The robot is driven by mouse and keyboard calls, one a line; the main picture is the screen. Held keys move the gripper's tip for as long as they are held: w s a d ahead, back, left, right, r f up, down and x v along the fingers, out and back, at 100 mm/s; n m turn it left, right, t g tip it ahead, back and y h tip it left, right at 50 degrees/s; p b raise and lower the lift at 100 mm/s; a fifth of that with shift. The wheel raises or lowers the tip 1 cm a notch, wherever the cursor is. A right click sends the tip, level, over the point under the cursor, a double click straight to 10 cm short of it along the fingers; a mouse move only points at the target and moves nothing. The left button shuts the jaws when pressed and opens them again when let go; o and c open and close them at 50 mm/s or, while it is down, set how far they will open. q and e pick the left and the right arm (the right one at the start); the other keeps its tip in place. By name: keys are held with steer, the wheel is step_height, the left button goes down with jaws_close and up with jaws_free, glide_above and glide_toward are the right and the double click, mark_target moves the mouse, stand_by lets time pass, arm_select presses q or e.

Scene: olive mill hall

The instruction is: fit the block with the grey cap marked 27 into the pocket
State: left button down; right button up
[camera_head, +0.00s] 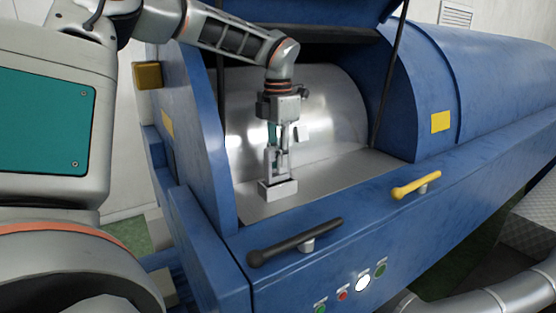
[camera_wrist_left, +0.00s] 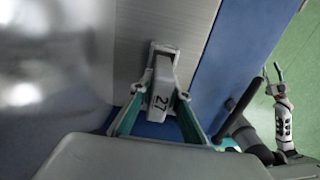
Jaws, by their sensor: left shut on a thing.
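My left gripper (camera_head: 277,152) is inside the open blue machine, pointing down. It is shut on the grey-capped block (camera_wrist_left: 162,90), with the black number 27 showing between its teal-sided fingers in the wrist view. A small pale grey pocket (camera_head: 278,191) stands on the metal ledge directly below the gripper. Its rim also shows around the block's far end in the wrist view (camera_wrist_left: 163,46). The block's lower end is at the pocket, but I cannot tell how deep it sits. My right gripper (camera_wrist_left: 272,82) shows small at the right of the wrist view; its jaws are unclear.
The blue machine housing (camera_head: 480,85) surrounds the opening, with a curved shiny metal drum (camera_head: 330,105) behind the gripper. A black handle (camera_head: 295,242), a yellow handle (camera_head: 416,185) and several buttons are on the front. The metal ledge (camera_head: 350,170) right of the pocket is clear.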

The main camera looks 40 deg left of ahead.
arm_select(q)
steer(key=shift+f+b, duration=0.8)
steer(key=shift+f, duration=0.6)
steer(key=c, duration=1.8)
jaws_free()
steer(key=shift+c, duration=0.2)
step_height(320, 180, up, 12)
steer(key=shift+r, duration=0.1)
